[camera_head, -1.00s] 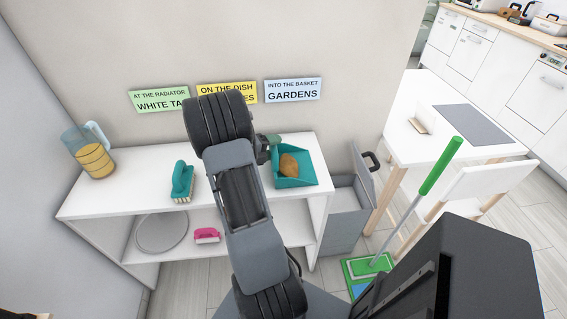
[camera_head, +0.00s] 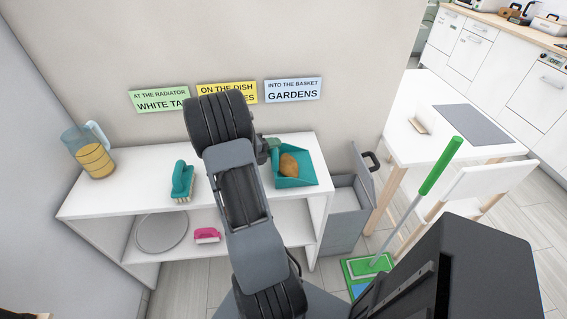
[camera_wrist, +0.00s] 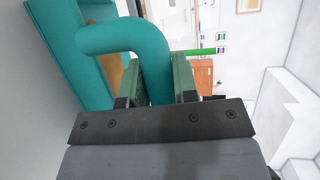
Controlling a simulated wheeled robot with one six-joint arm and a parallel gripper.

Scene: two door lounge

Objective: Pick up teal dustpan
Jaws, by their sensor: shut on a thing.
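The teal dustpan (camera_head: 297,181) is at the right end of the white shelf's top, with a brown lump (camera_head: 288,164) in its pan. In the wrist view the dustpan's curved teal handle (camera_wrist: 150,70) passes between the two green finger pads of my gripper (camera_wrist: 158,83). My gripper is shut on the handle. In the head view my gripper (camera_head: 270,143) is mostly hidden behind my arm, at the dustpan's back left. I cannot tell whether the dustpan touches the shelf top.
On the white shelf (camera_head: 130,186) stand a jug (camera_head: 92,155) and a teal brush (camera_head: 182,180). A pink brush (camera_head: 207,235) and a grey disc (camera_head: 161,232) are below. A grey bin (camera_head: 345,215), a green mop (camera_head: 440,166) and a white table (camera_head: 420,150) are at right.

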